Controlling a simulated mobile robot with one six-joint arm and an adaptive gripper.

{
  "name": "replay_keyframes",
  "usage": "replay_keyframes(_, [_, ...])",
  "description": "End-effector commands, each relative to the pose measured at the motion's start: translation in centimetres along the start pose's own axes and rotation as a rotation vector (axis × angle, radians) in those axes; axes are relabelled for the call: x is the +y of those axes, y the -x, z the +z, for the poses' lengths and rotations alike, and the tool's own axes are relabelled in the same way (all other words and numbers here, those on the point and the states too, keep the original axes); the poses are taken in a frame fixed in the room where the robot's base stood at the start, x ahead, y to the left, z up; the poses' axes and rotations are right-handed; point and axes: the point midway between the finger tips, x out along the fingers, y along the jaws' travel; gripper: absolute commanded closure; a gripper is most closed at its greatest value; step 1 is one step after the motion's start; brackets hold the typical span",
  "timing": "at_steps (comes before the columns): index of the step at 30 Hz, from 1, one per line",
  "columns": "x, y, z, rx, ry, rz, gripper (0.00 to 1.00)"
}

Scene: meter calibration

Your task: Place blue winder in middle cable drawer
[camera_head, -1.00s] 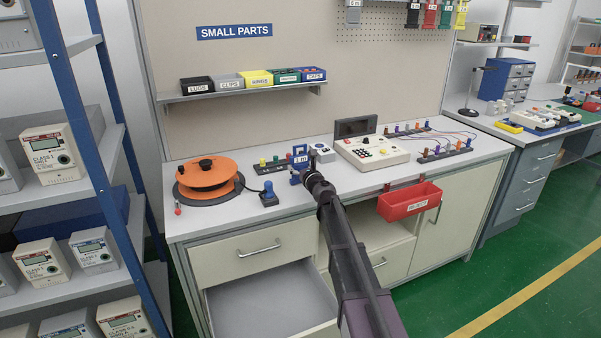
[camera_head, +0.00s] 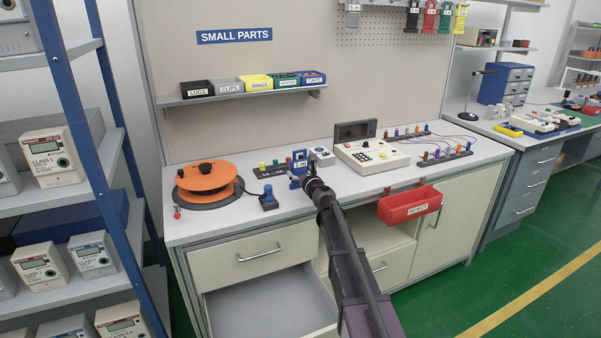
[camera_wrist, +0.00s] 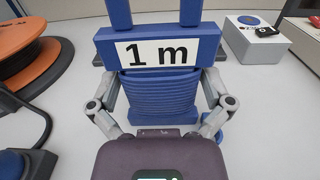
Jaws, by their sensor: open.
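The blue winder (camera_wrist: 160,95), labelled "1 m", stands upright on the bench in the wrist view. In the head view the winder (camera_head: 299,166) is partly hidden behind my gripper (camera_head: 310,184). My gripper (camera_wrist: 160,88) is open, with one finger on each side of the winder's wound middle, below the label. The fingers look close to its sides; I cannot tell if they touch. In the head view an open drawer (camera_head: 262,305) sits below a shut drawer (camera_head: 255,254) at the bench's left. The visible part of the open drawer is empty.
An orange reel (camera_head: 207,176) and a blue push button (camera_head: 268,196) stand left of the winder. A small grey box (camera_head: 320,156) and a calibration panel (camera_head: 371,153) are to its right. A red bin (camera_head: 409,205) hangs on the bench front.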

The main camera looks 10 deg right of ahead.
Motion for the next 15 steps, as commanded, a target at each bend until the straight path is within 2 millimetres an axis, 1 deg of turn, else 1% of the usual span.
replay_keyframes(6, [0.0, 0.2, 0.4, 0.0, 0.0, 0.0, 0.0])
replay_keyframes(11, [0.1, 2.1, 0.3, 0.0, 0.0, 0.0, 0.0])
replay_keyframes(15, [0.1, 4.2, 0.3, 0.0, 0.0, -0.001, 0.0])
